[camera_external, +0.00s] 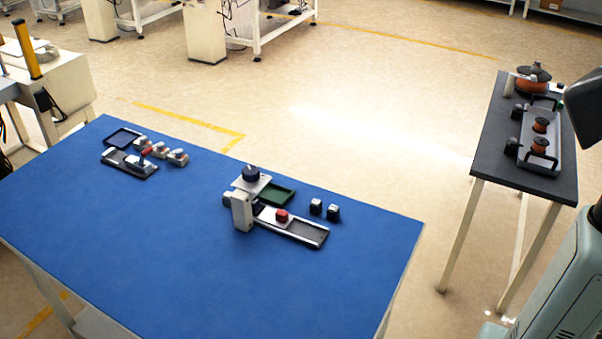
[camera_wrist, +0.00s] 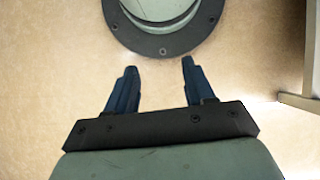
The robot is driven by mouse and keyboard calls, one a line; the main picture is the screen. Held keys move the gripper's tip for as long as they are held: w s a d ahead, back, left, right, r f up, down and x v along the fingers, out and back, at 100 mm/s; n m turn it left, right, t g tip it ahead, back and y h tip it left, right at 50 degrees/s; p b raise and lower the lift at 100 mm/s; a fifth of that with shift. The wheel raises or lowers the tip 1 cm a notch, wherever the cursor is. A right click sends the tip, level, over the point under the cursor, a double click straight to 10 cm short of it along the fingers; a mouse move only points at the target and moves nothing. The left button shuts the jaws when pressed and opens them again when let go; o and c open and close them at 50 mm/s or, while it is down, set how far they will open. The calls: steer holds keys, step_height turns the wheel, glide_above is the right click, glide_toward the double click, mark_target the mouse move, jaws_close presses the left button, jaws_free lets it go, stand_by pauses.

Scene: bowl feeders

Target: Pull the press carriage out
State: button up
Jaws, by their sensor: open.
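The press (camera_external: 242,205) stands on the blue table in the external view, with a grey upright, a flat top plate and a dark round knob (camera_external: 251,173) above it. A long light-edged rail (camera_external: 308,235) runs from its base toward the lower right. A red block (camera_external: 282,215) sits on the rail just outside the upright; it looks like part of the carriage, but I cannot tell for sure. My gripper (camera_wrist: 160,82) shows in the wrist view with its two dark fingers apart and nothing between them. It is over bare floor, away from the press, and is not visible in the external view.
Two small dark blocks (camera_external: 324,209) and a green tray (camera_external: 276,192) are beside the press. Another fixture (camera_external: 130,163) with several grey parts is at the table's left. A dark side table (camera_external: 487,150) holds a tray with orange spools. The blue table's front (camera_external: 150,240) is clear.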

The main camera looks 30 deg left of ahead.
steer(key=w+a+r+n+t+h, duration=0.1)
steer(key=w+a+r+n+t, duration=0.15)
steer(key=w+a, duration=0.85)
steer(key=w+a+r+n+t+h, duration=0.1)
steer(key=w+a+r+n, duration=0.3)
steer(key=w+a, duration=0.7)
steer(key=w+a+r+n+t, duration=0.1)
steer(key=w+a+r+n, duration=0.15)
steer(key=a+r, duration=0.45)
steer(key=w+a+r+n+t, duration=0.1)
steer(key=w+a+r, duration=0.25)
steer(key=a, duration=0.65)
steer(key=w+a+r+n+t, duration=0.1)
steer(key=w+a+r, duration=0.3)
steer(key=a, duration=0.5)
steer(key=s+a+r+n+t+y, duration=0.1)
steer(key=s+a+r, duration=0.2)
steer(key=a+r, duration=0.55)
steer(key=s+a+r+n, duration=0.2)
steer(key=s+a+r, duration=0.2)
steer(key=a+r, duration=0.5)
steer(key=s+a+r+n+t+y, duration=0.1)
steer(key=s+a+r, duration=0.2)
steer(key=a+r, duration=0.55)
step_height(320, 180, up, 6)
steer(key=n+g, duration=0.2)
glide_above(281, 212)
steer(key=shift+y, duration=0.3)
step_height(281, 212, down, 13)
steer(key=shift+r, duration=0.2)
